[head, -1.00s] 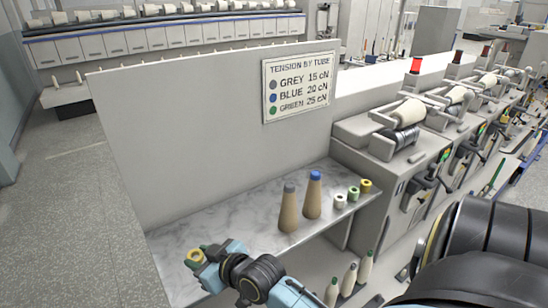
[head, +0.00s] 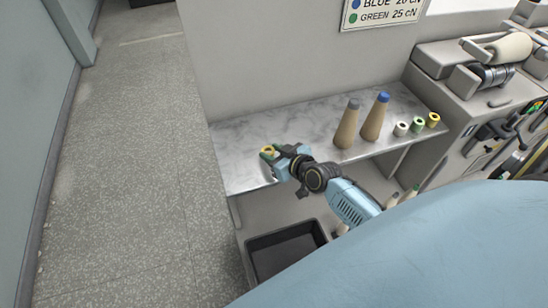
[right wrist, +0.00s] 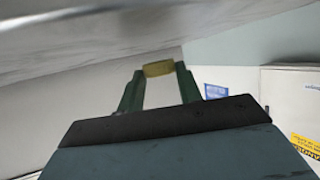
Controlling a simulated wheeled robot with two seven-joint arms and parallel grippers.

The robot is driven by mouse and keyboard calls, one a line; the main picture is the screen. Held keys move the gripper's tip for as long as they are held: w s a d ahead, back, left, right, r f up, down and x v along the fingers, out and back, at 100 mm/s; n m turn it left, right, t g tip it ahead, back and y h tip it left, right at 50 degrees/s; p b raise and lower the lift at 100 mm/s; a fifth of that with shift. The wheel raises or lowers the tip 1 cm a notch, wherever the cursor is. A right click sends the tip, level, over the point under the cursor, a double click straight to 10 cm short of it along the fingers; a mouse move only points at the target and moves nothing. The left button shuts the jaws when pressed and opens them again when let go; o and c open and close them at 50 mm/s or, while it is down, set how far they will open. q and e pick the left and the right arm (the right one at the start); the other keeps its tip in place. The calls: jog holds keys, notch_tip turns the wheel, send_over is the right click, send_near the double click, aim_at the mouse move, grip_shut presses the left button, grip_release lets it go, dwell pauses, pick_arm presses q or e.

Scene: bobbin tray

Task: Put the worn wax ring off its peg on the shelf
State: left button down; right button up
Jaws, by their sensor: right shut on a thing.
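A yellow wax ring (head: 269,150) is between the fingertips of my right gripper (head: 270,153), over the left part of the marble shelf (head: 240,143). The gripper is shut on it. In the right wrist view the ring (right wrist: 158,69) spans the two green fingers, close to the marble surface. I cannot tell whether it touches the shelf. A white ring (head: 401,128), a green ring (head: 418,125) and another yellow ring (head: 433,119) stand at the shelf's right end. No peg can be made out. My left gripper is not in view.
A grey-tipped cone (head: 347,125) and a blue-tipped cone (head: 375,117) stand on the shelf, right of my gripper. A black bin (head: 284,255) lies below the shelf. A winding machine (head: 460,85) stands at the right. The shelf's left half is otherwise clear.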

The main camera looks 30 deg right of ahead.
jog(key=shift+f, duration=1.25)
jog(key=shift+b, duration=0.35)
jog(key=o, duration=1)
jog(key=shift+f, duration=0.1)
jog(key=shift+c, duration=0.2)
